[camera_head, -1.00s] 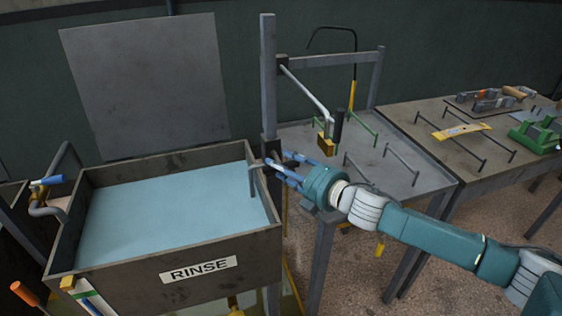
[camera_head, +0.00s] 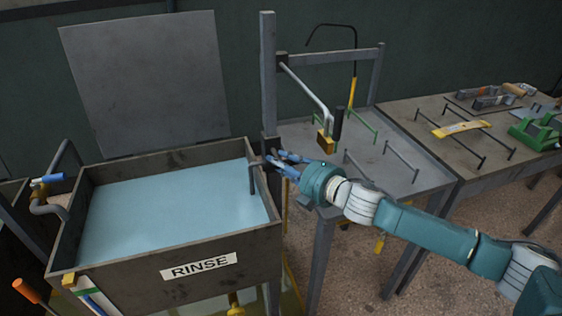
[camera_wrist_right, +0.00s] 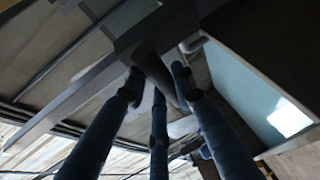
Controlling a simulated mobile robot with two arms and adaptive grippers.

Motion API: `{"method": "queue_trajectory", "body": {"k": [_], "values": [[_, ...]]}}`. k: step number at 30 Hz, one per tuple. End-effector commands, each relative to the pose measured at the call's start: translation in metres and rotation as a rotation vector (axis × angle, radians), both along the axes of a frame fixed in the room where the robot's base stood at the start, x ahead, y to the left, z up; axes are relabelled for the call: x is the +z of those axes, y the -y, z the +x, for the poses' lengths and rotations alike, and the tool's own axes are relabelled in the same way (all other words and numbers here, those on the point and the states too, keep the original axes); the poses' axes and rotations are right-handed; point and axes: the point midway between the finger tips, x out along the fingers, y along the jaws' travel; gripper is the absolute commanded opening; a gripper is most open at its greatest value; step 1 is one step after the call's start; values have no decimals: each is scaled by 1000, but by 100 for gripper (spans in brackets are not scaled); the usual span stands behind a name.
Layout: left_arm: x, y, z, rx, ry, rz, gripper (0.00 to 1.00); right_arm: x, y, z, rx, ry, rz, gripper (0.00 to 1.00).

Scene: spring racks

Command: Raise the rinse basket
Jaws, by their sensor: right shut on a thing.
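The rinse tank (camera_head: 150,286), a dark metal box with a RINSE label, stands at left, full of pale blue water (camera_head: 165,205). A thin grey hanger bar (camera_head: 252,178) goes down into the water at the tank's right wall. The basket itself cannot be made out under the water. My right gripper (camera_head: 272,163) is at that wall, beside the grey post, shut on a dark handle at the outer end of the bar. In the right wrist view the fingers (camera_wrist_right: 155,82) close around this dark handle (camera_wrist_right: 152,64). My left gripper is not in view.
An upright grey post (camera_head: 268,80) stands just behind the gripper. A lever arm (camera_head: 308,92) with a yellow block hangs above the grey table (camera_head: 400,185) at right. A blue-handled tap (camera_head: 46,180) is at the tank's left. Another table (camera_head: 470,165) holds tools.

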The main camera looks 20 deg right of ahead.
Motion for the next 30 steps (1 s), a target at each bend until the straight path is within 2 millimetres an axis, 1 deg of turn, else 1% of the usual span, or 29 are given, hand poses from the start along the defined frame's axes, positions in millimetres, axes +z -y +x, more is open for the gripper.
{"method": "queue_trajectory", "body": {"k": [1,5,8,18,21,25,30], "values": [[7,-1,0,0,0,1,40,10,-1,0,1,4,4,0],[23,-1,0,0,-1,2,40,28,-1,1,1,7,6,0],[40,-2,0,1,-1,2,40,49,-1,2,2,15,7,0],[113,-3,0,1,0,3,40,127,-2,2,6,20,6,0],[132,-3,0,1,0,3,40,147,-2,2,6,19,7,0],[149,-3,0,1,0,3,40,165,-2,2,6,19,7,0],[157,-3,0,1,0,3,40,173,-2,2,5,19,7,0]]}}
